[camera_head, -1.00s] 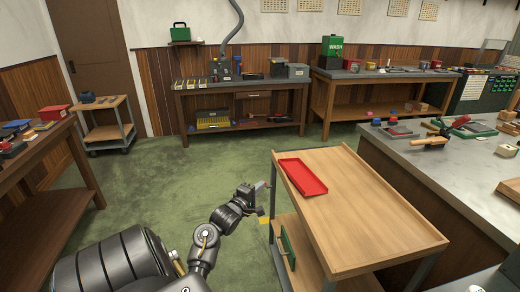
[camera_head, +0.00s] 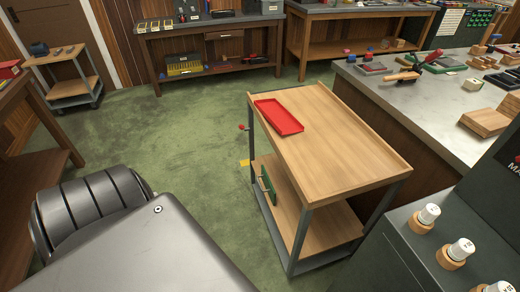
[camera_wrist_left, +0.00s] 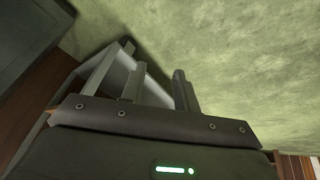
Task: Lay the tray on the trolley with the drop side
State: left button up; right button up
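A red tray (camera_head: 280,117) lies flat on the wooden top of the near trolley (camera_head: 330,140), at its far left corner. A small red knob (camera_head: 242,127) sticks out from that trolley's left side. A green panel with a handle (camera_head: 268,190) shows at its lower left side; I cannot tell if this is the drop side. A second, smaller trolley (camera_head: 58,60) stands at the far left. My left gripper (camera_wrist_left: 158,88) shows only in the left wrist view, its two fingers apart with nothing between them. My right gripper is in neither view.
A grey-topped bench (camera_head: 400,90) with tools and wooden blocks stands to the right. A dark unit with white-capped knobs (camera_head: 430,213) is at the near right. Green floor (camera_head: 190,140) is clear left of the near trolley. Workbenches line the back.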

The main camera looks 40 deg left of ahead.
pick_arm(q)
jog(key=s+d+f+m+g, duration=0.1)
jog(key=s+f+m, duration=0.1)
jog(key=s, duration=0.7)
jog(key=s+d+f+m+g, duration=0.2)
jog(key=s+m, duration=0.2)
jog(key=s, duration=0.4)
jog(key=shift+s+d+f+g, duration=0.25)
jog(key=shift+s+f+g, duration=0.05)
jog(key=shift+s, duration=0.1)
